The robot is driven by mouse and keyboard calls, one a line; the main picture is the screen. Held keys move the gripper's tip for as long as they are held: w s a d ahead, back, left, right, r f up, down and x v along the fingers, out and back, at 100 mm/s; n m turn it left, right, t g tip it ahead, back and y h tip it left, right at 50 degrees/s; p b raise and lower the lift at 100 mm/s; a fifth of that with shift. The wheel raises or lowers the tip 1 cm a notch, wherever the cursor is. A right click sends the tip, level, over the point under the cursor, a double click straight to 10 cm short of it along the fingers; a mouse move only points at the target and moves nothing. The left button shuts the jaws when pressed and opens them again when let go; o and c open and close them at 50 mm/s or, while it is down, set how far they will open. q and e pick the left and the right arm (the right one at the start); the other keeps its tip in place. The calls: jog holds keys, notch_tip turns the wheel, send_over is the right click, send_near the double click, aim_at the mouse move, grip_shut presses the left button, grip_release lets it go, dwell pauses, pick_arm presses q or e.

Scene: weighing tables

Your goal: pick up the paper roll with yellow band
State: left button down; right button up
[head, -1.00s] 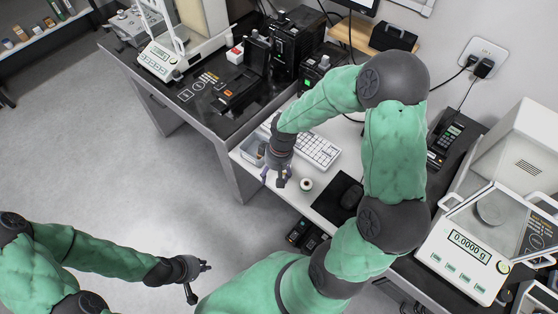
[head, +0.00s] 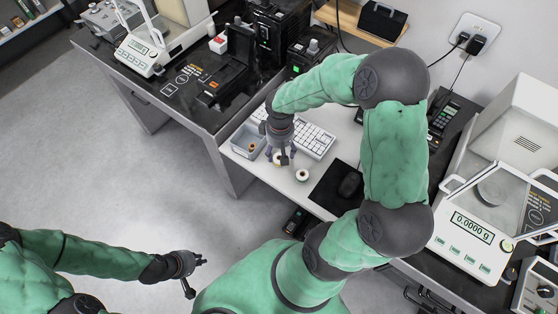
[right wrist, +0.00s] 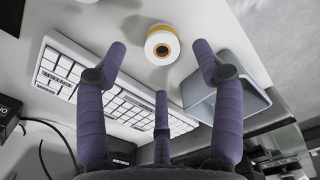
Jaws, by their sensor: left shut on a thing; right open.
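The paper roll with yellow band (right wrist: 162,45) stands upright on the white desk in the right wrist view, its white top and dark core facing me. My right gripper (right wrist: 160,75) is open above it, and the roll shows between and beyond two spread purple fingers, apparently untouched. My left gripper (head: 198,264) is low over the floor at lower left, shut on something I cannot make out.
A grey bin (head: 247,142) stands left of the roll, with a small item inside. A white keyboard (head: 312,140) lies behind. A black mouse pad (head: 335,186) with a mouse lies to the right. Balances stand on the dark side tables.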

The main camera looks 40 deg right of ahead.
jog(key=f, duration=0.1)
jog(key=f+b, duration=0.1)
jog(key=f, duration=0.1)
jog(key=f+b, duration=0.1)
jog(key=f, duration=0.1)
jog(key=shift+w, duration=0.25)
jog(key=shift+r, duration=0.1)
jog(key=c, duration=1.2)
